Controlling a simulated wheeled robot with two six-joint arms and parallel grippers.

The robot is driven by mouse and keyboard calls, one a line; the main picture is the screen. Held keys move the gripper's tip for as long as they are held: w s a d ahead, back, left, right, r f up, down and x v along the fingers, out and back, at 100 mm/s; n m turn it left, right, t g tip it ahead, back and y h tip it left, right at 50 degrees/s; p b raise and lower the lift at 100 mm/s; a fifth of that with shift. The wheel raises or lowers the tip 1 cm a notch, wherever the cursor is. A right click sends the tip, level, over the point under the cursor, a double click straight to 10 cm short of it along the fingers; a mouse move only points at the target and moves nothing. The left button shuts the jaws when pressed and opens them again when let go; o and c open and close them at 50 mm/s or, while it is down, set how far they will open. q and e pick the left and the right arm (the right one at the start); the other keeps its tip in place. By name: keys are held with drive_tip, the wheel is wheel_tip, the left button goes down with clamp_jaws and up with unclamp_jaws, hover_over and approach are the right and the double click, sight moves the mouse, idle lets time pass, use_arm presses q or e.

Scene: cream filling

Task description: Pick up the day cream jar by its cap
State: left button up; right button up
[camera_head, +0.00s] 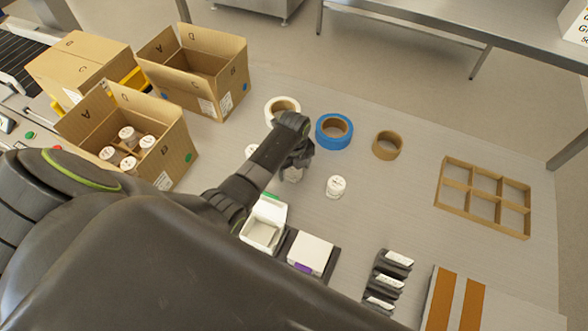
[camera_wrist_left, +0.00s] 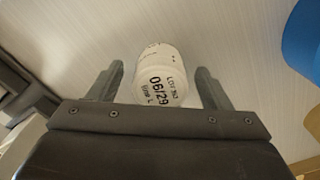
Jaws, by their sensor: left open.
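A white jar (camera_wrist_left: 158,75) with printed text reading "06/29" on its cap shows in the left wrist view, between the two fingers of my open left gripper (camera_wrist_left: 159,72). There is a gap on each side, so the fingers do not touch it. In the head view my left gripper (camera_head: 298,160) is over a white jar (camera_head: 292,175) that it mostly hides. Another white capped jar (camera_head: 336,187) stands upright to its right, and a third (camera_head: 251,151) is partly hidden behind my arm. I cannot read which one is day cream. My right gripper is not in view.
White (camera_head: 283,104), blue (camera_head: 334,131) and brown (camera_head: 388,145) tape rolls lie behind the jars. A cardboard divider (camera_head: 485,196) lies right. An open carton (camera_head: 150,115) with several jars is left. An open white box (camera_head: 264,225) and a closed one (camera_head: 310,252) are in front.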

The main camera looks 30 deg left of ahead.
use_arm(q)
drive_tip(key=shift+f, duration=0.15)
drive_tip(key=c, duration=1.1)
